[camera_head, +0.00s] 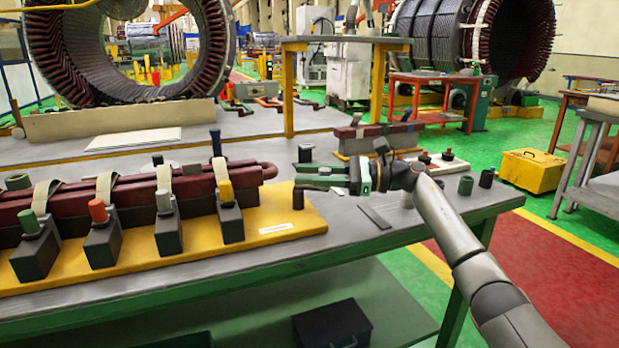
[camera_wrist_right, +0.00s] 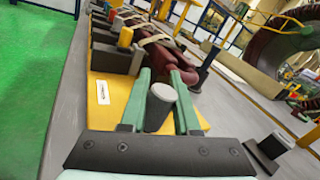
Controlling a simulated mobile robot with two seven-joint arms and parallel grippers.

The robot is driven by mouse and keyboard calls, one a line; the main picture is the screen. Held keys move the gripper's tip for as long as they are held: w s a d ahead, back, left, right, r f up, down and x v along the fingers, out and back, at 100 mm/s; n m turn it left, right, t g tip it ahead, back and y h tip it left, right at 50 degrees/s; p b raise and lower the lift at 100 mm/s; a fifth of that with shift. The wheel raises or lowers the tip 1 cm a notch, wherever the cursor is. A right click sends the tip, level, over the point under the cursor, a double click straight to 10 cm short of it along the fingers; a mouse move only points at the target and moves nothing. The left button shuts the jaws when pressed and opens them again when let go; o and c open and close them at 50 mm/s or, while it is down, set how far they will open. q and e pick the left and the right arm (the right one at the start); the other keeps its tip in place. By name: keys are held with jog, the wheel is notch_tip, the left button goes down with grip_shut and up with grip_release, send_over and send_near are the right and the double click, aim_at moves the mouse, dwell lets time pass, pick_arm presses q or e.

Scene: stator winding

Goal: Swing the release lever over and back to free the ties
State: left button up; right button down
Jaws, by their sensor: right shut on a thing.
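A dark red coil (camera_head: 260,172) lies along a yellow fixture plate (camera_head: 300,221), with beige tie straps (camera_head: 165,176) around it. Dark clamp blocks (camera_head: 168,235) with coloured knobs line its near side. My right gripper (camera_head: 300,177) is past the coil's right end, its green fingers pointing left. In the right wrist view, my right gripper (camera_wrist_right: 160,90) has its fingers on both sides of a grey, light-topped round handle (camera_wrist_right: 157,108), apparently the release lever's. A dark part (camera_head: 298,198) shows below the fingertips in the head view. The lever's pivot is hidden. My left gripper is out of view.
A small dark block (camera_head: 305,153) stands just behind my right gripper. A second short red coil (camera_head: 375,133) sits farther back on the bench. Small cups (camera_head: 486,178) stand near the bench's right end. A flat dark strip (camera_head: 374,216) lies near the front edge.

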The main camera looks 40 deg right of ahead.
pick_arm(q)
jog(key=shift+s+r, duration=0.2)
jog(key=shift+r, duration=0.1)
pick_arm(e)
jog(key=shift+w+d+n+g+y, duration=0.1)
jog(key=shift+n+g+y, duration=0.2)
jog(key=shift+g+y, duration=0.15)
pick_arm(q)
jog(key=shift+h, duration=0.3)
pick_arm(e)
jog(key=shift+g, duration=0.25)
jog(key=c, duration=0.7)
grip_release()
jog(key=shift+o, duration=0.2)
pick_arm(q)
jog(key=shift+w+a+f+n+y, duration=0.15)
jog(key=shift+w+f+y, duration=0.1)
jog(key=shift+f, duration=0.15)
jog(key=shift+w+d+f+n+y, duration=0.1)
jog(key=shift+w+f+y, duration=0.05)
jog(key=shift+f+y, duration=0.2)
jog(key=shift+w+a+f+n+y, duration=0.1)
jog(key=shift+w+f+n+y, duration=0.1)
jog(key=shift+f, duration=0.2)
pick_arm(e)
jog(key=v, duration=1.2)
jog(key=shift+d, duration=0.25)
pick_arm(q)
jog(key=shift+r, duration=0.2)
